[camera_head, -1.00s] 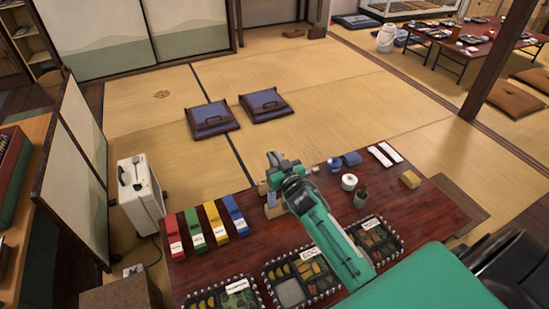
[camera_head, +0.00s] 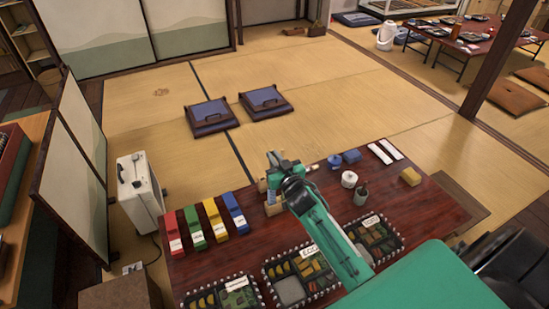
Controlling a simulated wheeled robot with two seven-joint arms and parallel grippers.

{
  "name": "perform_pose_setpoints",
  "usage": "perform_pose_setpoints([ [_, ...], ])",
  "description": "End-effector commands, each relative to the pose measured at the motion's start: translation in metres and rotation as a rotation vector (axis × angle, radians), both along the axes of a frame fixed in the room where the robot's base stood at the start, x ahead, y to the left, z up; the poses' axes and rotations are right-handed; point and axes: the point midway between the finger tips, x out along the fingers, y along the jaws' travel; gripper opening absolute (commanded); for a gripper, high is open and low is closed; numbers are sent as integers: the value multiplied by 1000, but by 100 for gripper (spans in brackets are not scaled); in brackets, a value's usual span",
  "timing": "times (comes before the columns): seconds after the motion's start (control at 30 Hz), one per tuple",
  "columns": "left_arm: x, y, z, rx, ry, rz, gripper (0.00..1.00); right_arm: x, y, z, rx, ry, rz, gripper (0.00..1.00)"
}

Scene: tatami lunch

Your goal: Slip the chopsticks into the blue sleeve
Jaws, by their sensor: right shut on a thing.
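My right gripper (camera_head: 273,167) is over the far edge of the table, to the right of and beyond the blue sleeve. It is shut on the chopsticks, which are too small and too covered by the gripper to make out clearly. A pale wooden piece (camera_head: 273,207) stands just below the gripper, partly hidden by my arm. My left gripper is not in view.
Red (camera_head: 173,232), green (camera_head: 194,227) and yellow (camera_head: 215,221) sleeves lie left of the blue one. Filled lunch boxes (camera_head: 238,297) line the near edge. A white pot (camera_head: 349,179), a dark cup (camera_head: 361,196) and a yellow block (camera_head: 410,176) stand at right.

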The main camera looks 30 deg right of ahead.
Motion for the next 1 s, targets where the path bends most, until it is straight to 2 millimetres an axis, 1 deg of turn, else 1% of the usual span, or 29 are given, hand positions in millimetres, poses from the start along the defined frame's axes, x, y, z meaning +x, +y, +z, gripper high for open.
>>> perform_pose_setpoints([
  [0.63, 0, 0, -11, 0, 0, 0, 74, 0, 1, -17, 1, 0, 0, 0],
  [1.0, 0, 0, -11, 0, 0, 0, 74, 0, 1, -18, 0, 0, 0, 0],
])
